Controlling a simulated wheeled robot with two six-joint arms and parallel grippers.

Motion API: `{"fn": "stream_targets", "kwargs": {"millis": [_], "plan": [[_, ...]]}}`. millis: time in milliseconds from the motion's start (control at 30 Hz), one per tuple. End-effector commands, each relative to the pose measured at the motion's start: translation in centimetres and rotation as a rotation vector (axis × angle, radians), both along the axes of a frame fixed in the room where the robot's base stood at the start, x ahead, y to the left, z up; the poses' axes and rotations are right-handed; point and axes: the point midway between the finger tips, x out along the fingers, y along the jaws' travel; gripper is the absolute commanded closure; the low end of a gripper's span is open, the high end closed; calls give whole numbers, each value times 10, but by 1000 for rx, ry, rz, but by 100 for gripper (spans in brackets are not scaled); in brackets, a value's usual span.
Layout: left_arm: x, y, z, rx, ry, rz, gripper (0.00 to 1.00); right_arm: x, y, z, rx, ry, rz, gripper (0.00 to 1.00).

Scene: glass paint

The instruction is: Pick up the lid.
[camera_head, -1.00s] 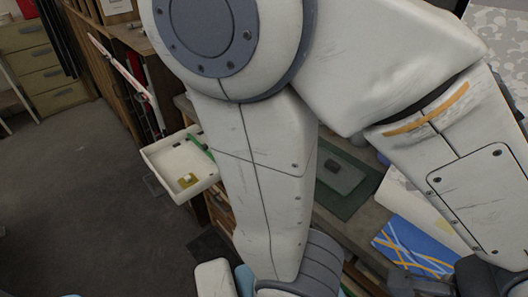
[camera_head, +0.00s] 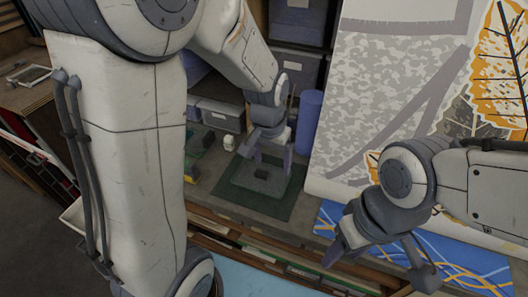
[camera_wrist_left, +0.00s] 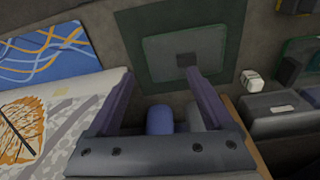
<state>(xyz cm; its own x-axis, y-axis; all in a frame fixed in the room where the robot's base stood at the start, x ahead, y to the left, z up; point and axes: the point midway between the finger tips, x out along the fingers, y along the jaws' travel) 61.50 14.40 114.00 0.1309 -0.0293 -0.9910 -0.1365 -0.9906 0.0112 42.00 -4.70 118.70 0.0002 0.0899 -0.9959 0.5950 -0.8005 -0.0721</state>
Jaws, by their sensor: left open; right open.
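I cannot tell whether this pane or block is the lid. My right gripper (camera_head: 380,264) is open and empty near the bench's front, right of the mat.
A blue cylinder (camera_head: 308,112) stands behind the mat. Grey storage boxes (camera_head: 216,114) and a small white object (camera_head: 229,142) are at the back left. A blue patterned sheet (camera_head: 455,262) lies on the right. A large patterned sheet (camera_head: 370,100) rises behind it.

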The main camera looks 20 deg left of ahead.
Motion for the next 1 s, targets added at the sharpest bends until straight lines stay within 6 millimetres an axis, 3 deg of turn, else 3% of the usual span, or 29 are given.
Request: {"fn": "stream_targets", "kwargs": {"millis": [33,200,400,667,1000], "plan": [[12,18,8,4,-1,47,15,0,0,16,0,0,0,44],[30,42,-4,10,-11,103,15,0,0,24,-1,1,0,44],[33,43,-36,10,-10,103,15,0,0,29,-1,1,2,44],[36,44,-54,10,-14,103,15,0,0,34,-1,1,2,44],[39,46,-94,10,-12,103,15,0,0,52,-1,0,6,44]]}}
